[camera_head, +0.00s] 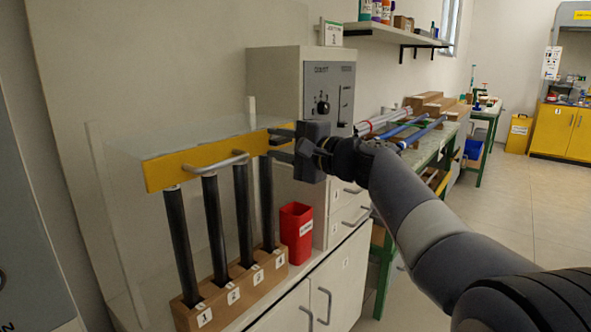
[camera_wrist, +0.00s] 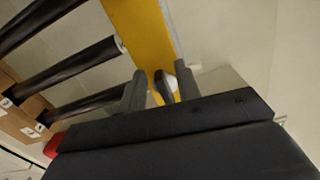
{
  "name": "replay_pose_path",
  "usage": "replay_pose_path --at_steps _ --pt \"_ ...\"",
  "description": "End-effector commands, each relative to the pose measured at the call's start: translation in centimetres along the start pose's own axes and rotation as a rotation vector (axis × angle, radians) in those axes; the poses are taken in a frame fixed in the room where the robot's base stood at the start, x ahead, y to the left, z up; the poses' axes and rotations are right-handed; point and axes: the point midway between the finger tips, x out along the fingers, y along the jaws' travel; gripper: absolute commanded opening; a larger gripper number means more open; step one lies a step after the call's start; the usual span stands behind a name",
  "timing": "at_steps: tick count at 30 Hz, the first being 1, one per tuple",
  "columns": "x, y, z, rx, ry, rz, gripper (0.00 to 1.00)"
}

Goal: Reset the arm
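My gripper (camera_head: 279,145) is at the right end of the yellow bar (camera_head: 165,171), its two fingers apart and pointing left. In the wrist view the fingers (camera_wrist: 160,92) stand apart in front of the yellow bar (camera_wrist: 143,30). A small dark piece with a pale end (camera_wrist: 170,67) shows between them; I cannot tell what it is or whether they touch it. Several dark rods (camera_head: 215,225) stand upright in a numbered wooden block (camera_head: 238,290) below the bar, the rightmost just under my gripper. A metal handle (camera_head: 215,163) is on the bar.
A clear panel (camera_head: 125,215) stands behind the rods. A red bin (camera_head: 296,232) is right of the block, beside a grey control cabinet (camera_head: 328,95). A bench with tubes (camera_head: 415,130) and a wall shelf (camera_head: 395,32) lie beyond. The floor at right is open.

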Motion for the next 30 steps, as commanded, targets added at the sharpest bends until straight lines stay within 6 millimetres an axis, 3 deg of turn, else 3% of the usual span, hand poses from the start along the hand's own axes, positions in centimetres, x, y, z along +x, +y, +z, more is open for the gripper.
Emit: replay_pose_path --at_steps 18,30 --pt "-0.03 -1.44 -0.16 0.399 0.000 0.002 0.32" --pt "-0.04 -1.30 -0.33 0.515 0.000 0.000 0.32"
